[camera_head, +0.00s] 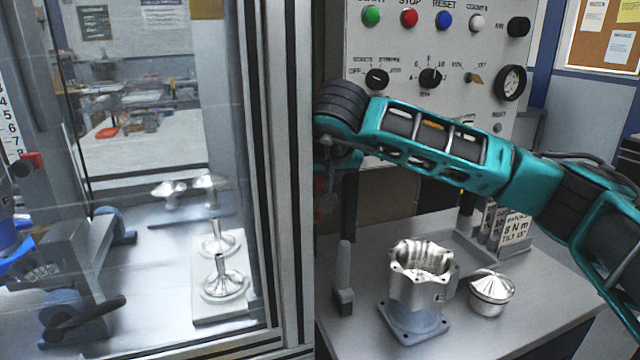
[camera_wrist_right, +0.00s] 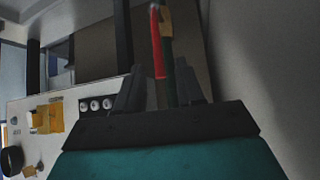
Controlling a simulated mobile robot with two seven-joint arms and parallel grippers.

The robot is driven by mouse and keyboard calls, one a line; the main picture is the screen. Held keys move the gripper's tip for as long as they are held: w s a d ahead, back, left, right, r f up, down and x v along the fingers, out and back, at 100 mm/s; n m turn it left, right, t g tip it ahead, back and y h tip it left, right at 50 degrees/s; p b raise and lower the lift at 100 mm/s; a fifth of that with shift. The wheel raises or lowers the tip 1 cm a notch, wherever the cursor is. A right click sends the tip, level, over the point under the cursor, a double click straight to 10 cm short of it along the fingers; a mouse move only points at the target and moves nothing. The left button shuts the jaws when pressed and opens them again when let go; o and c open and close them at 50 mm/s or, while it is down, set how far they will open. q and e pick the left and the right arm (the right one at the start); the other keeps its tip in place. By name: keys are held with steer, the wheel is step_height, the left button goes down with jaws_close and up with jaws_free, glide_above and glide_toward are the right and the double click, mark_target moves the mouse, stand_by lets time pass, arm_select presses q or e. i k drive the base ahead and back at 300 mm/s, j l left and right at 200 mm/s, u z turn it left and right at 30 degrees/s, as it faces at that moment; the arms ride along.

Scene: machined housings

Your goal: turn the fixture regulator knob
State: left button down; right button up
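A grey control panel (camera_head: 452,40) stands at the back right. It carries a black dial knob (camera_head: 431,78) with a numbered scale, a black selector (camera_head: 377,79), a black knob (camera_head: 517,27) at the upper right and a round gauge (camera_head: 511,82) below that. The small lettering does not show which one is the fixture regulator knob. My right arm crosses in front of the panel's lower part. My right gripper (camera_head: 326,190) hangs at the arm's left end, mostly hidden. In the right wrist view its dark fingers (camera_wrist_right: 158,80) stand apart, with a red strip (camera_wrist_right: 157,45) showing between them.
A flanged metal housing (camera_head: 418,280) and a domed metal part (camera_head: 491,292) stand on the grey table (camera_head: 545,300) below my right arm. A sign block (camera_head: 513,228) stands behind them. A glass-fronted enclosure (camera_head: 290,180) with metal parts fills the left.

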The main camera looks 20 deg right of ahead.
mark_target(517, 27)
steer(key=k+l, duration=0.3)
steer(key=k, duration=0.15)
steer(key=k+l, duration=0.3)
steer(key=k, duration=0.15)
